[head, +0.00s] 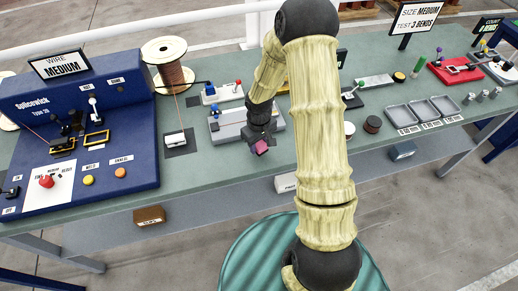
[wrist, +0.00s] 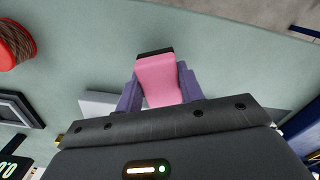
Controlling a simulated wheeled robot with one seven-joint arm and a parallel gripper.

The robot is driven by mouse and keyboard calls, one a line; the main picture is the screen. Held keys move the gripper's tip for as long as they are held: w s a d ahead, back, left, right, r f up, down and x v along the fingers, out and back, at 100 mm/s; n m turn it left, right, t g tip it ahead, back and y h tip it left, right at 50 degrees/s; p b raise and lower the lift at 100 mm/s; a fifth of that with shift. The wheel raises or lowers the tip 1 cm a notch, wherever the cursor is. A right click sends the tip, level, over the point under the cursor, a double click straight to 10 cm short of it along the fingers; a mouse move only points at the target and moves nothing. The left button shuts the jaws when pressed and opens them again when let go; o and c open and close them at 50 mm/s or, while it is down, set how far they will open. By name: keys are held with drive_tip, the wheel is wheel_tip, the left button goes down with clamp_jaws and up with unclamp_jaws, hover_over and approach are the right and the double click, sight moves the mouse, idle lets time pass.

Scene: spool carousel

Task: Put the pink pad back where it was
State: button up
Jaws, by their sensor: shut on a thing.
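My gripper (head: 259,146) is shut on the pink pad (head: 262,147) and holds it out over the front part of the green bench. In the wrist view the pink pad (wrist: 158,80) sits between the two purple-grey fingers (wrist: 160,88). It is a pink block with a black strip across its far end. Bare bench top shows around and beyond it, so the pad looks raised above the bench, but the height is hard to tell.
The green bench (head: 215,167) carries a blue wire machine (head: 85,130) at left, a copper wire spool (head: 170,70), a grey fixture (head: 230,124) behind my gripper, and grey trays (head: 425,110) at right. A dark round pot (head: 373,124) stands right of my arm.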

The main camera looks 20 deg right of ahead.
sight(257, 150)
wheel_tip(257, 150, down, 4)
drive_tip(key=shift+r+p, duration=0.25)
drive_tip(key=shift+p, duration=0.05)
drive_tip(key=shift+f+b, duration=0.3)
drive_tip(key=o, duration=1)
drive_tip(key=shift+s+r, duration=0.1)
drive_tip(key=shift+c, duration=0.2)
drive_tip(key=shift+o, duration=0.7)
drive_tip(key=shift+a+r, duration=0.3)
drive_tip(key=r, duration=0.4)
drive_tip(key=r+b, duration=0.1)
drive_tip(key=r, duration=0.7)
drive_tip(key=shift+d+b, duration=0.25)
drive_tip(key=shift+b, duration=0.05)
